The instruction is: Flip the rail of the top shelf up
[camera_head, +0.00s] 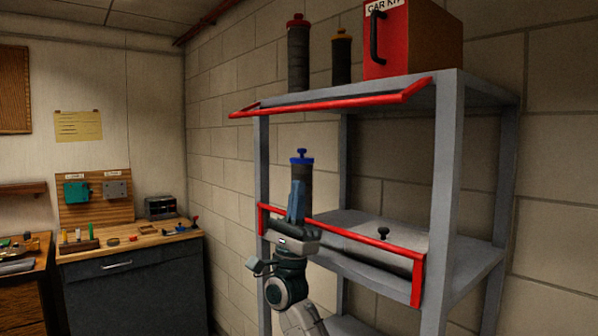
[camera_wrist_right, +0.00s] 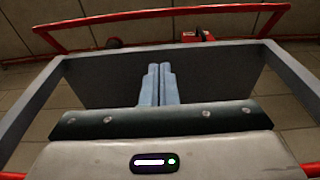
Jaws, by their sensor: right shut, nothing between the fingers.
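The grey shelf unit (camera_head: 447,190) stands against the block wall. The red rail of the top shelf (camera_head: 335,103) sticks out forward from the top shelf's front edge, not standing upright. In the right wrist view this rail (camera_wrist_right: 160,14) crosses the top of the picture, beyond the fingertips. My right gripper (camera_head: 297,183) is shut and empty, pointing up in front of the unit, below the top rail and apart from it. Its closed blue fingers (camera_wrist_right: 157,68) show against the dark underside of the top shelf. My left gripper is in neither view.
The middle shelf has its own red rail (camera_head: 350,237), partly behind my right gripper. A blue-capped cylinder (camera_head: 302,158) stands there. The top shelf holds a red-capped cylinder (camera_head: 298,55), a yellow-capped one (camera_head: 341,58) and a red kit box (camera_head: 398,42). A workbench (camera_head: 130,255) stands left.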

